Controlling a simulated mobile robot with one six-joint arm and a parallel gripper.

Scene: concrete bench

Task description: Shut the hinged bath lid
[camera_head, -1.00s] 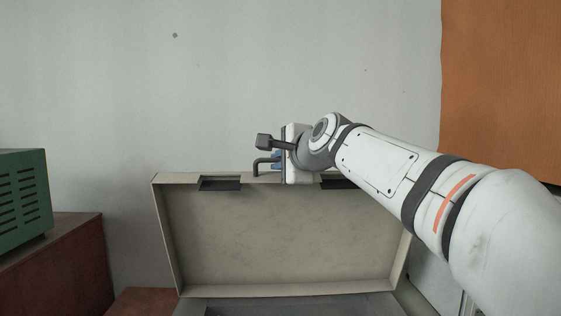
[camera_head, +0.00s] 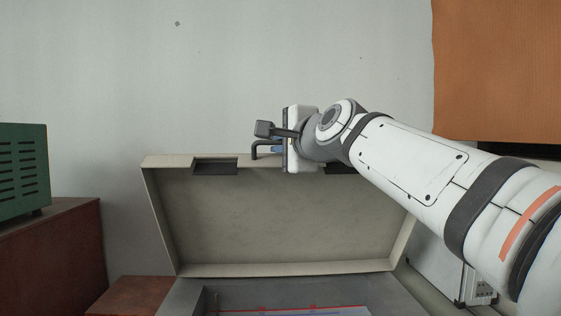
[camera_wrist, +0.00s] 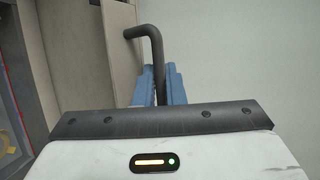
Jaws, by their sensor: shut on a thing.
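The hinged bath lid (camera_head: 285,220) is a beige shallow lid standing open at the back of the grey bath (camera_head: 190,296). Its inner side faces the head camera. A dark bent handle (camera_head: 257,148) sits at its top edge; it also shows in the wrist view (camera_wrist: 147,36). My gripper (camera_head: 278,146) is at the top edge with its blue fingers shut on the handle. In the wrist view my gripper (camera_wrist: 157,85) has the handle rod between its fingers, and the lid (camera_wrist: 122,45) is beside it. The fingertip contact is partly hidden.
A green vented box (camera_head: 20,175) stands on a reddish-brown cabinet (camera_head: 55,255) at left. A pale case (camera_head: 440,268) is at lower right, behind my arm. An orange panel (camera_head: 500,70) hangs at upper right. The wall space above the lid is clear.

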